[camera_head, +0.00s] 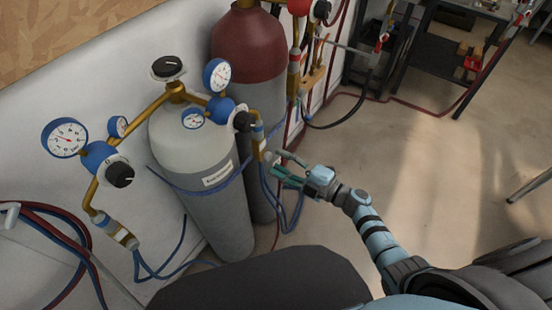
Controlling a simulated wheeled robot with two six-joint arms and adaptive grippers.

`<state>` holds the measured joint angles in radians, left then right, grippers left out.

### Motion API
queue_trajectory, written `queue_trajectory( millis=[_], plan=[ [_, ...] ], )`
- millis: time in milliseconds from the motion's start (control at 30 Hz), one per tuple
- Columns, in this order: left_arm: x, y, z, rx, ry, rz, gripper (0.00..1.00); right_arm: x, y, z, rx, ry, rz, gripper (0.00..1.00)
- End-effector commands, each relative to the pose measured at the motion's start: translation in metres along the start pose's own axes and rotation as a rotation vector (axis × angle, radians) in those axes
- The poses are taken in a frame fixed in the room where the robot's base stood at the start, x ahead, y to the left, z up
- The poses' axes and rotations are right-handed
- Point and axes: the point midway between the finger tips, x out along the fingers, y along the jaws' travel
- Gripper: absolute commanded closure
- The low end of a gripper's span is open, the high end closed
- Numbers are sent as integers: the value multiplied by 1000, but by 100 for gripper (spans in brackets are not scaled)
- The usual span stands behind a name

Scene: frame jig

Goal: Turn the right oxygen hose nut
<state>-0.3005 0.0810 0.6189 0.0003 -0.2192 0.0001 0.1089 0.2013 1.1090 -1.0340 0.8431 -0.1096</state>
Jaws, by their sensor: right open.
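The right oxygen regulator (221,108) is blue, with round gauges and a black knob (244,121), on the brass pipe above the grey cylinder (205,190). Its brass outlet with the hose nut (261,146) points down to the right of the knob, and a blue hose (266,190) hangs below. My right gripper (275,163) comes in from the right with its fingers open, close to the lower end of that outlet. I cannot tell whether a finger touches the nut. The nut's lower end is partly hidden by the fingertips. My left gripper is not in view.
The left blue regulator (100,157) has its own brass outlet (122,236) and blue hose. A dark red cylinder (248,45) stands behind, with red fittings and a dark red hose. Dark metal tables stand at the back right. The floor (440,170) on the right is clear.

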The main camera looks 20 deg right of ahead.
Motion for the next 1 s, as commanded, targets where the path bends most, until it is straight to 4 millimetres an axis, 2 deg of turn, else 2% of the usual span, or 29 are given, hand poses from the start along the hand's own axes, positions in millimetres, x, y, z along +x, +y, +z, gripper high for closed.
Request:
queue_trajectory(
  millis=[200,367,500,933,1000],
  plan=[
    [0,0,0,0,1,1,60,-62,-1,0,0,0,-6,57],
    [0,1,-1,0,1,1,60,-89,0,1,1,0,-2,57],
    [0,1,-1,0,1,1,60,-94,0,0,1,0,0,57],
    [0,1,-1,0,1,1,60,-94,0,1,4,-2,-1,57],
    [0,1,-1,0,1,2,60,-94,0,11,22,-47,-1,57]
  ],
)
